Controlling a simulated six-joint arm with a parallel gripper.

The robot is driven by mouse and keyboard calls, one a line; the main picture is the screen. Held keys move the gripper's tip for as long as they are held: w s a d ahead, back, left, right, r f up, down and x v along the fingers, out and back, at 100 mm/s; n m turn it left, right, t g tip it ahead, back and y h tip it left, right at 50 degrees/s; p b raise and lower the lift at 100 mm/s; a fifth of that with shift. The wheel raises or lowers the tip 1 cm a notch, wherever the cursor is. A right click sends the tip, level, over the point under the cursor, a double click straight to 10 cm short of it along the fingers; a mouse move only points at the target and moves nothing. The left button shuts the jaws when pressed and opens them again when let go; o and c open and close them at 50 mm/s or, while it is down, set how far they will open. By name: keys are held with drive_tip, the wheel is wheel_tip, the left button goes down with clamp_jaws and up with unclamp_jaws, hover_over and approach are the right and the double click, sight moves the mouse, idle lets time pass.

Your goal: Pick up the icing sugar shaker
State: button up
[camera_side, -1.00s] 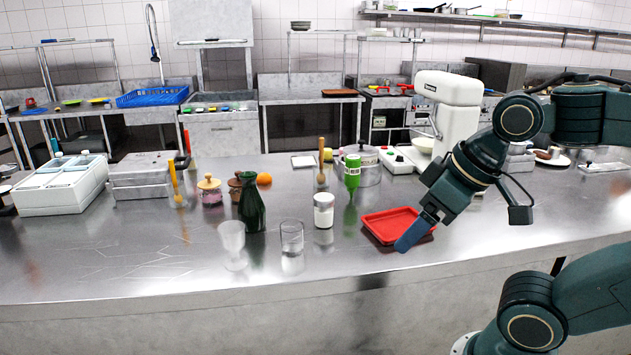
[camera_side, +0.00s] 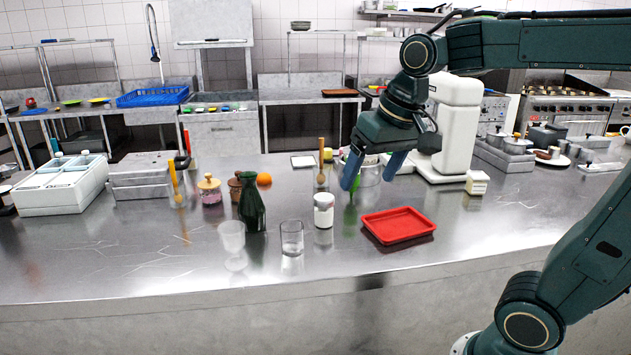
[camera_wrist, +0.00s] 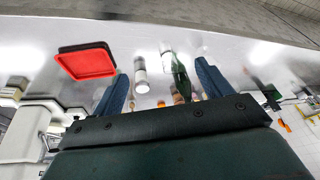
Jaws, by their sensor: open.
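The icing sugar shaker, a small white jar with a grey lid (camera_side: 323,212), stands upright on the steel counter. In the wrist view a white cylinder that appears to be the shaker (camera_wrist: 141,75) shows between the fingers, nearer the left one. My gripper (camera_side: 368,182) is open and empty, with its blue fingers spread and pointing down. It hangs above the counter, to the right of the shaker and apart from it. Both fingers also show in the wrist view (camera_wrist: 160,85). Nothing hides the shaker in the side view.
A red tray (camera_side: 398,225) lies right of the shaker. A clear glass (camera_side: 291,238) and a dark green bottle (camera_side: 252,205) stand to its left. A wooden-handled utensil (camera_side: 321,165) stands behind it. A white mixer (camera_side: 455,130) stands at the right. The counter front is clear.

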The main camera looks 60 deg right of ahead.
drive_tip(key=w+d+m+g, duration=0.1)
drive_tip(key=w+d+m, duration=0.25)
drive_tip(key=w, duration=0.45)
drive_tip(key=m+g, duration=0.3)
drive_tip(key=m, duration=0.4)
approach(324, 197)
drive_tip(key=shift+s+a+f, duration=0.25)
drive_tip(key=shift+s+f, duration=0.05)
drive_tip(key=shift+w+d+f+m, duration=0.2)
drive_tip(key=shift+d+f+m, duration=0.15)
drive_tip(key=shift+f, duration=4.3)
drive_tip(key=shift+w+f, duration=0.1)
drive_tip(key=shift+f, duration=2.5)
